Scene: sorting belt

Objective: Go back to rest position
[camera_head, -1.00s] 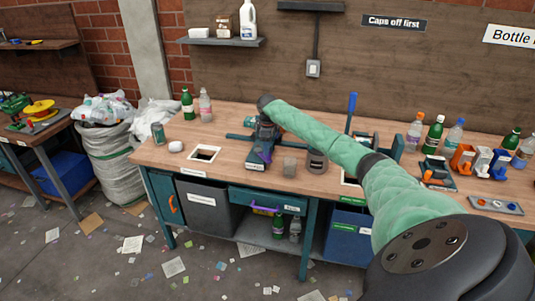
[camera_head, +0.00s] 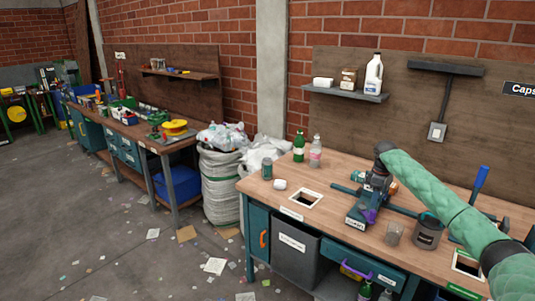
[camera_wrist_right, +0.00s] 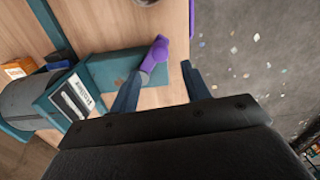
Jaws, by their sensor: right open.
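My right arm in a green sleeve reaches in from the right in the head view. My right gripper (camera_head: 374,190) points down over the bench, above a teal labelled fixture (camera_head: 356,222) with a purple lever (camera_head: 370,214). In the right wrist view the two teal fingers (camera_wrist_right: 160,75) are spread apart. The purple lever (camera_wrist_right: 158,54) shows beyond and between them, and I cannot tell whether they touch it. No object is held in the fingers. My left gripper is not in view.
The wooden bench (camera_head: 325,180) carries a green bottle (camera_head: 299,148), a clear bottle (camera_head: 315,153), a can (camera_head: 267,170), a glass (camera_head: 393,234) and a dark round container (camera_head: 427,234). A blue upright handle (camera_head: 481,178) stands at right. A sack (camera_head: 221,185) stands left of the bench.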

